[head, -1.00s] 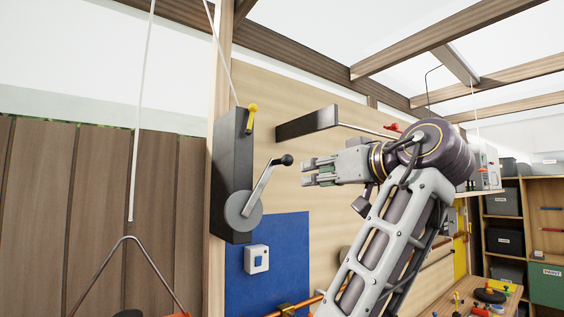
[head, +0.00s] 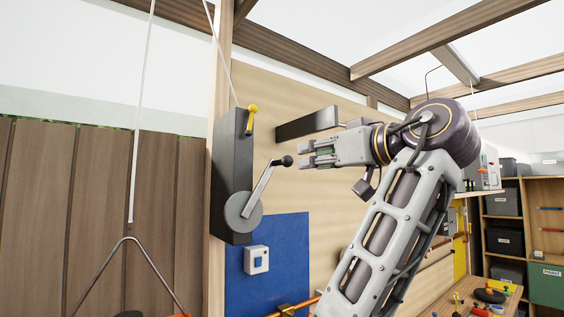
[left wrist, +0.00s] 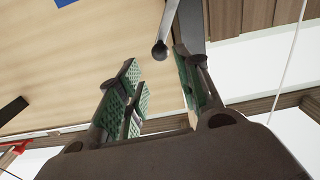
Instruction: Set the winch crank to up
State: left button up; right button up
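The winch is a tall dark box (head: 229,165) on the wooden post. Its crank has a grey round hub (head: 243,212) low on the box and a light arm slanting up and right to a black ball knob (head: 287,160). My left gripper (head: 301,155) is open and empty just right of the knob, its fingers pointing left at it, apart from it. In the left wrist view, the knob (left wrist: 159,50) appears between the two spread green-padded fingers, beyond their tips. My right gripper is not in view.
A yellow lever (head: 252,116) sits at the top of the winch box. A dark bar (head: 307,124) juts from the wall just above my gripper. A blue panel (head: 289,250) with a small white switch box (head: 256,260) is below. A rope (head: 140,120) hangs at left.

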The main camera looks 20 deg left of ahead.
aim_at(282, 162)
pick_arm(q)
jog(key=p+x, duration=0.3)
jog(key=x, duration=0.9)
jog(key=shift+w+a, duration=0.1)
jog(key=shift+w, duration=0.05)
grip_shut()
dwell(0.4)
